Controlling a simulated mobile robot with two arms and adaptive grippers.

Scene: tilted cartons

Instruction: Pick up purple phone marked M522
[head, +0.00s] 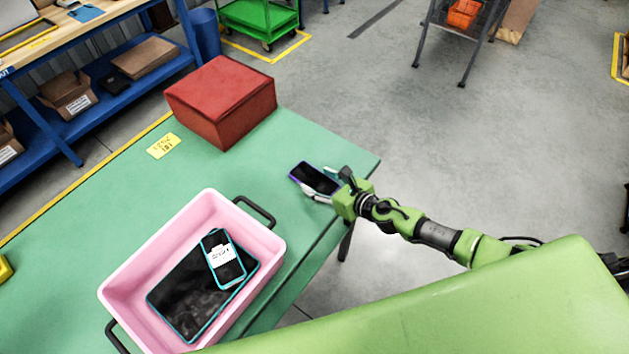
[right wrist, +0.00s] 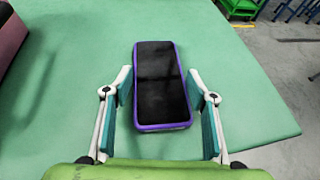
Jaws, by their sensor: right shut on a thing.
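A phone with a purple edge and a dark screen (head: 312,177) is at the right end of the green table. It shows large in the right wrist view (right wrist: 161,85). No M522 marking can be read on its visible face. My right gripper (head: 327,184) is shut on this phone, with one teal-padded finger along each long side, as the right wrist view (right wrist: 160,88) shows. I cannot tell whether the phone touches the table or is slightly above it. My left gripper is not in view.
A pink crate (head: 270,237) on the green table (head: 110,195) holds a teal-edged tablet (head: 185,300) and a teal-edged phone (head: 236,272) with a white label. A red box (head: 222,100) and a yellow note (head: 163,146) are farther back. The table between crate and purple phone is clear.

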